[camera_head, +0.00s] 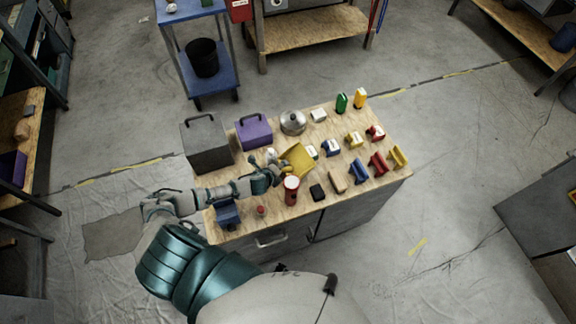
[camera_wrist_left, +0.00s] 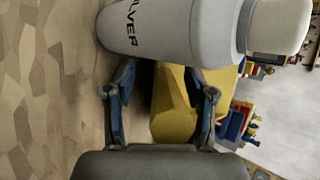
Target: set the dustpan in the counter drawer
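The yellow dustpan (camera_head: 299,157) lies on the wooden counter top (camera_head: 222,178), near its middle. It also shows in the left wrist view (camera_wrist_left: 172,112), beyond and partly between my fingers. My left gripper (camera_head: 277,170) is beside the dustpan's left side. In the left wrist view its two fingers (camera_wrist_left: 162,98) are spread wide; whether either touches the dustpan is unclear. The dustpan's handle cannot be made out. The counter's grey front has a drawer with a pale handle (camera_head: 270,241); it looks shut, partly hidden by my body. My right gripper is not in view.
A silver-grey can (camera_wrist_left: 165,25) crosses the top of the wrist view, close to my fingers. A red canister (camera_head: 291,190) stands just in front of the dustpan. A grey case (camera_head: 206,146), purple case (camera_head: 254,133) and metal pot (camera_head: 293,122) stand behind.

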